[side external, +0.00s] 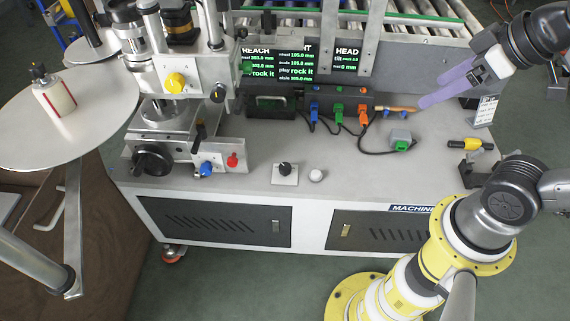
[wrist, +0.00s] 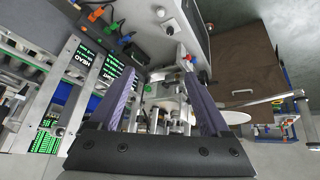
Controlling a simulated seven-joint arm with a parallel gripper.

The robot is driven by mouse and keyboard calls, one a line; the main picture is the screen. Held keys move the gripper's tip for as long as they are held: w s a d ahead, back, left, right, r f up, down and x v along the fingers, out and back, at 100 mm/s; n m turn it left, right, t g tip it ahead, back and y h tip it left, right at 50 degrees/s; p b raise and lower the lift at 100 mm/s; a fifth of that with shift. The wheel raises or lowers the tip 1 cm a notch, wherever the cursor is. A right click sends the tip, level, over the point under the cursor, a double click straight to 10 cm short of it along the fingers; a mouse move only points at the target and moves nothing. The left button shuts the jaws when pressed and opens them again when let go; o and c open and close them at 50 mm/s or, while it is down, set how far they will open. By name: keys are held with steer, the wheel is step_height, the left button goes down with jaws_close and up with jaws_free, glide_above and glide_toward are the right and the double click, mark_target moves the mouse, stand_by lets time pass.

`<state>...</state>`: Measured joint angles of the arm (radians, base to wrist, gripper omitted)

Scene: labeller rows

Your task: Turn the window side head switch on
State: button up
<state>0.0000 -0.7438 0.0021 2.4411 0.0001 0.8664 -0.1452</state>
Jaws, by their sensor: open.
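My gripper (side external: 432,92) is at the upper right of the side view, above the machine's back right corner. Its two long purple fingers are apart with nothing between them; they also show in the wrist view (wrist: 150,80). The display headed HEAD (side external: 347,58) is lit with green text, to the left of the gripper. Below it is a dark control box (side external: 340,97) with small knobs and blue, green and orange plugs. I cannot tell which control is the window side head switch or its setting. The fingers appear apart from the box.
A labeller unit (side external: 190,95) with a yellow knob stands at left. A black rotary knob (side external: 285,169) and a white button (side external: 316,175) sit at the table front.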

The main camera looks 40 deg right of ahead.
steer(key=w+r+n, duration=0.2)
steer(key=w+r, duration=0.2)
steer(key=w, duration=0.4)
steer(key=n+g, duration=0.5)
steer(key=g, duration=0.2)
glide_above(285, 166)
step_height(285, 166, down, 37)
step_height(285, 166, down, 13)
steer(key=shift+r, duration=0.1)
jaws_close()
